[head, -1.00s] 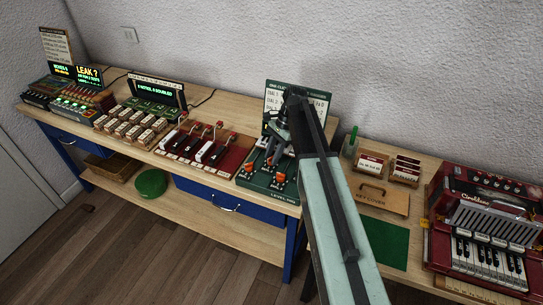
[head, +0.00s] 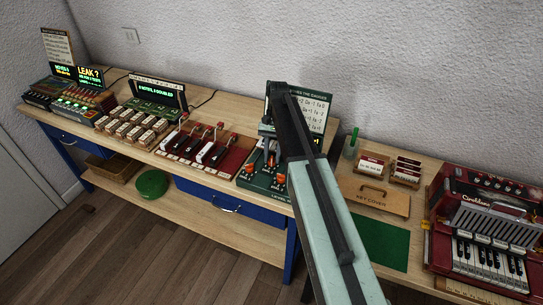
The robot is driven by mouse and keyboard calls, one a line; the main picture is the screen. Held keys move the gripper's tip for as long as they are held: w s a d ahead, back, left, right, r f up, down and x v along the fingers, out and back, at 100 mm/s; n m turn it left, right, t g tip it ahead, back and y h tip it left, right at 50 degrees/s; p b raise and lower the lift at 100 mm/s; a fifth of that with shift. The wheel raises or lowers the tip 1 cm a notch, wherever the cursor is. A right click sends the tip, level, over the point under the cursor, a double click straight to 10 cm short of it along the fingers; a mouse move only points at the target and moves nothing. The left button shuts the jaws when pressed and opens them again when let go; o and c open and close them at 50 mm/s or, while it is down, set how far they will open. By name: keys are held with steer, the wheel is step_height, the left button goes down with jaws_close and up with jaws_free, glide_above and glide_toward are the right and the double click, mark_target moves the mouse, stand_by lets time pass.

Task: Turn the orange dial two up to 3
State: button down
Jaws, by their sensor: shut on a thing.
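The green dial panel (head: 262,186) stands near the middle of the bench and carries several small orange dials. One orange dial (head: 249,168) shows at the panel's left and another orange dial (head: 280,178) at its right. My gripper (head: 270,157) points down over the back part of the panel, shut on an orange dial there. That dial is mostly hidden by the fingers, and its pointer setting is too small to read. My arm covers the panel's right side.
A white text card (head: 312,108) stands behind the panel, partly covered by my arm. A red board with levers (head: 200,148) lies close on the left. To the right are a wooden key cover (head: 372,198), a green mat (head: 380,240) and a red accordion (head: 485,235).

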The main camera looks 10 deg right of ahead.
steer(key=shift+a+n, duration=0.1)
steer(key=shift+n, duration=0.2)
steer(key=c, duration=1.1)
jaws_free()
steer(key=shift+f, duration=0.1)
steer(key=p+v, duration=0.7)
steer(key=v, duration=0.1)
